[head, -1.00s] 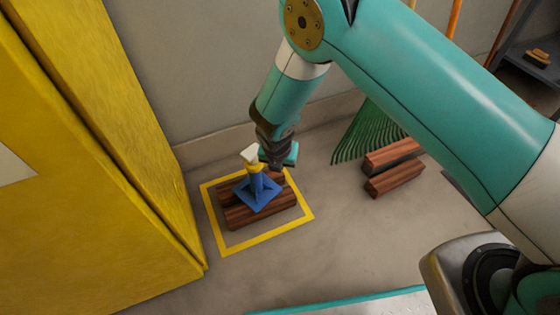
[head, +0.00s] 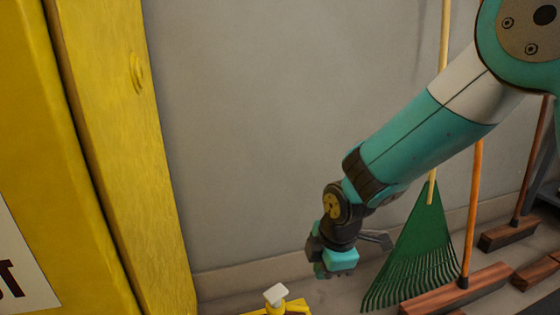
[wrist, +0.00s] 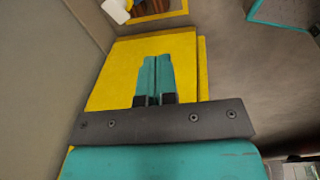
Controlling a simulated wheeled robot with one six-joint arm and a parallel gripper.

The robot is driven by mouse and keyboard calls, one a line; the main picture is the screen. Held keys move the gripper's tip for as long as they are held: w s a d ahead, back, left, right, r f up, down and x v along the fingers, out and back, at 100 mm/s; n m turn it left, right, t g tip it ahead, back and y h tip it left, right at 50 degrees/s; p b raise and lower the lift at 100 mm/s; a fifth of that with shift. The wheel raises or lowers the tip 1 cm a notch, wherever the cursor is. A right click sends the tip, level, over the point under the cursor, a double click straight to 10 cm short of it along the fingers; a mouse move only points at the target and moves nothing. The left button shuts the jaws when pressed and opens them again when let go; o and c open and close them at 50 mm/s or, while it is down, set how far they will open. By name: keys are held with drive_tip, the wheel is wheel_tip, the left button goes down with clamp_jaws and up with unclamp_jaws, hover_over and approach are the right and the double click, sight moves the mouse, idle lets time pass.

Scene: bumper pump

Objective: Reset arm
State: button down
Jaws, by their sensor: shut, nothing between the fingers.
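My gripper (head: 334,268) hangs at the end of my teal arm in the head view, in front of the grey wall. In the wrist view its two teal fingers (wrist: 155,80) are together with nothing between them. The pump's pale top (head: 276,294) shows at the bottom edge of the head view, lower and left of my gripper and apart from it. Most of the pump is out of frame there. A pale part (wrist: 117,10), likely the pump top, shows at the top of the wrist view.
A yellow cabinet (head: 125,150) fills the left side. A green rake (head: 420,255) and brooms with wooden heads (head: 460,290) lean at the wall on the right, close to my gripper. The grey wall (head: 270,120) left of my arm is bare.

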drive_tip(key=s+d+r+m+g+y, duration=0.1)
drive_tip(key=s+d+r+m, duration=0.2)
drive_tip(key=s+r+m, duration=0.65)
drive_tip(key=s+d+r+m+y, duration=0.2)
drive_tip(key=s+d+r+m, duration=0.15)
drive_tip(key=s+r, duration=0.6)
wheel_tip(320, 180, up, 34)
drive_tip(key=s+p, duration=0.1)
drive_tip(key=p, duration=3.5)
drive_tip(key=shift+s+a+f+m, duration=0.2)
drive_tip(key=shift+s+m, duration=0.2)
